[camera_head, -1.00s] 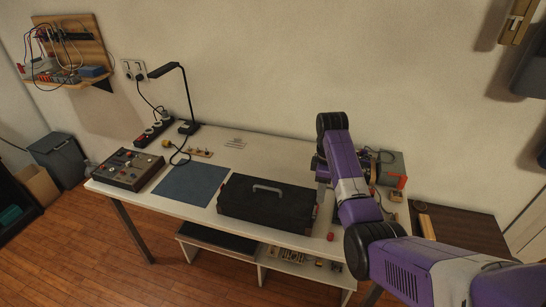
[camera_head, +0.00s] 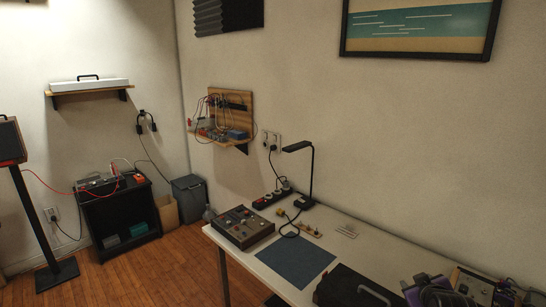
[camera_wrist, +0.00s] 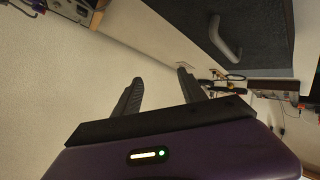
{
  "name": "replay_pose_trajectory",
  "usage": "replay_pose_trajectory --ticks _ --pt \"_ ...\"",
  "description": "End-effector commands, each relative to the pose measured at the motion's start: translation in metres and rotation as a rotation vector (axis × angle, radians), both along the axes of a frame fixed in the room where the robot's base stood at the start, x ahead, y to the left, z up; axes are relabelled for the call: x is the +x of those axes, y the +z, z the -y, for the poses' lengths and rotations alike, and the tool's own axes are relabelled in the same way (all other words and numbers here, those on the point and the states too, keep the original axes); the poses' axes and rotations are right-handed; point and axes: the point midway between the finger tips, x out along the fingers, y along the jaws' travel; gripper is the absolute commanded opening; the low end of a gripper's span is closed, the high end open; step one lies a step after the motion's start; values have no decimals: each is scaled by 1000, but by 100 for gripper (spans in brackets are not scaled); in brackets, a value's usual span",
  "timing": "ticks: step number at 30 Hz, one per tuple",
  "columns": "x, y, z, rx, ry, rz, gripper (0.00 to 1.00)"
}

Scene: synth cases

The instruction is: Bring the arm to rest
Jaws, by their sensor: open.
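My gripper (camera_wrist: 158,88) shows in the wrist view with its two dark fingers spread apart. Nothing is between them; a pale surface lies beyond. In the head view, part of my purple arm shows at the lower right corner, beyond the black case, cut off by the bottom edge. The fingertips cannot be made out there.
A black case (camera_head: 345,288) with a handle lies on the white table (camera_head: 257,266), beside a blue mat (camera_head: 296,260). The case also shows in the wrist view (camera_wrist: 262,22). A control box (camera_head: 239,228) and a desk lamp (camera_head: 310,178) stand farther left.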

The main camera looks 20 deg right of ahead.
Motion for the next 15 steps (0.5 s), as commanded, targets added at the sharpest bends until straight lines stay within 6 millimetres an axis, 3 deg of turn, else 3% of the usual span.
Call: replay_pose_trajectory --ticks 1,8,15 --pt "-5 -6 -23 -2 5 57 49" --pt "-35 -3 -114 5 35 309 49" --pt "-90 14 -207 55 101 512 49"
